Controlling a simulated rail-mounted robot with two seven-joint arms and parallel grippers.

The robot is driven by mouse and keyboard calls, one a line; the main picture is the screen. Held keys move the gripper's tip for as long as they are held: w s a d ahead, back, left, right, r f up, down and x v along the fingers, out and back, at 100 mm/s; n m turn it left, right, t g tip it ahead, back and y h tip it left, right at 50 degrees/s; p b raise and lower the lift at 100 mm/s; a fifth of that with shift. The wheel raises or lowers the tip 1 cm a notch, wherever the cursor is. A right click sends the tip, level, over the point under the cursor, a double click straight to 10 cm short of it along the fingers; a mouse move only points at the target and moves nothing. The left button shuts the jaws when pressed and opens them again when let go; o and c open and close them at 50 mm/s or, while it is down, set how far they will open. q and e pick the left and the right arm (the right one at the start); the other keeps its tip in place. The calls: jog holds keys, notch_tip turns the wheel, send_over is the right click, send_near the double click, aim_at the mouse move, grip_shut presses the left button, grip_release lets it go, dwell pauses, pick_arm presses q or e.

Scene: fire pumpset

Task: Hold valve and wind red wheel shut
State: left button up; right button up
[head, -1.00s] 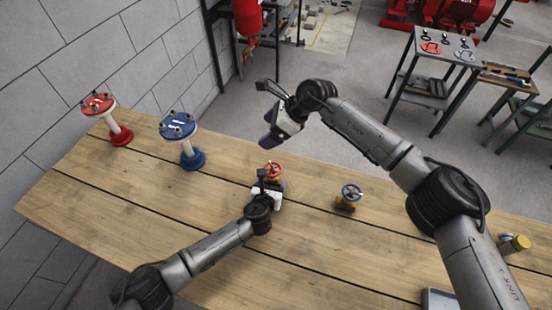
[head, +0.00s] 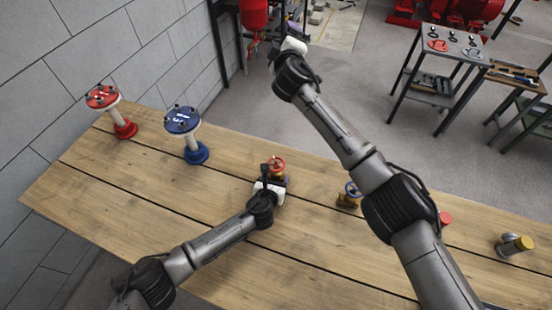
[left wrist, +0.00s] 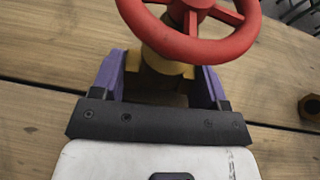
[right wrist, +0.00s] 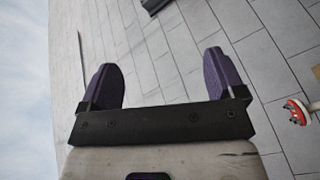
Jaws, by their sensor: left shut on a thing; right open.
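The valve with the red wheel (head: 277,164) stands upright on the wooden table near its far edge. Its red wheel (left wrist: 230,46) fills the top of the left wrist view, above a brass-yellow body (left wrist: 160,72). My left gripper (left wrist: 162,80) is shut on the valve body, with a purple finger on each side below the wheel. In the head view the left gripper (head: 270,185) partly hides the valve. My right gripper (right wrist: 163,85) is open and empty, its purple fingers apart, facing the grey block wall. In the head view its fingers are mostly hidden behind its wrist.
A blue flanged post (head: 190,140) and a red one (head: 113,110) stand at the left. The middle of the wooden table (head: 140,190) is clear.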

notch_tip(320, 180, down, 5)
jog(key=s+d+m+g+h, duration=0.1)
jog(key=d+m+g+h, duration=0.1)
jog(key=m+g+h, duration=0.3)
jog(key=m+g+y, duration=0.3)
jog(key=m+g, duration=0.5)
jog(key=g, duration=0.5)
send_near(276, 162)
jog(key=f, duration=0.9)
jog(key=shift+w+d+f, duration=0.1)
jog(key=shift+w+f, duration=0.15)
jog(key=shift+f, duration=0.1)
jog(key=c, duration=0.9)
jog(key=shift+c, duration=0.2)
jog(key=shift+m, duration=0.4)
